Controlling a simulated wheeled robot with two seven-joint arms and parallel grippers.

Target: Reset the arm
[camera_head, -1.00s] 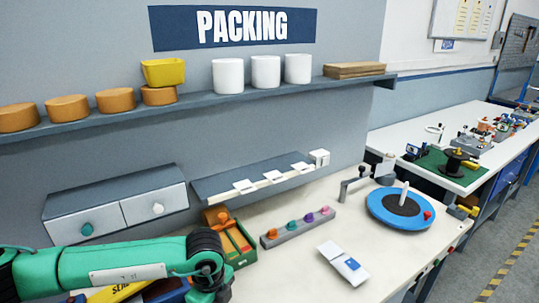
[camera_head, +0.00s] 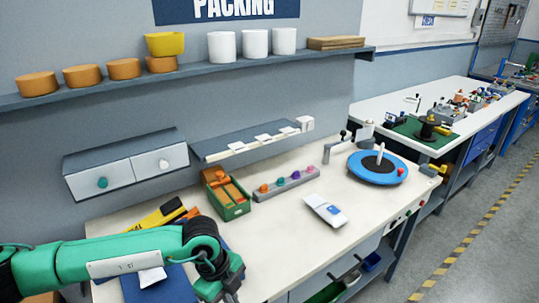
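My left arm (camera_head: 135,255) is green with black joints and reaches in from the left, low in the head view, over the near left part of the packing bench. Its gripper (camera_head: 228,291) is at the bottom edge, pointing down; only a small dark part shows and its fingers cannot be made out. My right arm and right gripper are not in view.
The bench (camera_head: 295,235) carries a green box (camera_head: 236,210), a grey strip with coloured knobs (camera_head: 287,186), a white card (camera_head: 326,210) and a blue turntable (camera_head: 357,172). Drawers (camera_head: 125,168) and a shelf (camera_head: 190,75) are on the wall. The bench's front middle is clear.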

